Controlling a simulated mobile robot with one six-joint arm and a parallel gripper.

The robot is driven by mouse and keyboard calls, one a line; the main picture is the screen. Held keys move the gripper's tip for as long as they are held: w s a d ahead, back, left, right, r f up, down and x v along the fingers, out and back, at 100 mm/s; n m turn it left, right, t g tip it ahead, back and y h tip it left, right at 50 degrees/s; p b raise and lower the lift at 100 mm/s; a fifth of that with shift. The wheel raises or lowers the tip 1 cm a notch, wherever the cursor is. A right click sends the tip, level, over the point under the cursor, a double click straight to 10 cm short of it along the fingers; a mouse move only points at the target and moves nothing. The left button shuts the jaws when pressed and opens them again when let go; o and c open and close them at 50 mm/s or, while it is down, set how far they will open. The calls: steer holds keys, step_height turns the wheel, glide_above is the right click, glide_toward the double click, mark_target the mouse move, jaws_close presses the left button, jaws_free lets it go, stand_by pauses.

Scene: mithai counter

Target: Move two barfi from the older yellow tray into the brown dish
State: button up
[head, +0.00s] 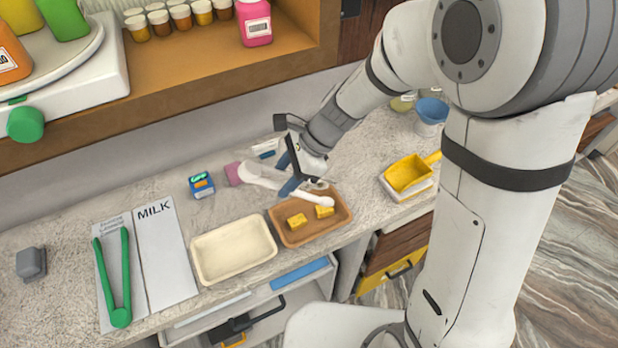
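The brown dish (341,225) stands on the speckled counter with two yellow barfi in it, one at the left (297,221) and one at the right (324,211). A pale cream-yellow tray (233,248) stands to its left and looks empty. My gripper (287,174) is behind and above the dish, with blue finger parts showing. A white utensil (262,179) with a pink end crosses by the fingers, its rounded white end over the dish's back edge. I cannot tell whether the fingers hold it.
A yellow scoop (408,173) lies in a white tray to the right, near a blue bowl (431,110). Green tongs (120,316) lie on a grey mat beside a MILK mat (164,250). A small blue box (201,185) stands behind the cream tray. A wooden shelf (185,65) overhangs the back.

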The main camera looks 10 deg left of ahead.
step_height(320, 180, up, 6)
steer(key=shift+f+p, duration=0.1)
steer(key=shift+p, duration=0.75)
steer(key=shift+o, duration=0.2)
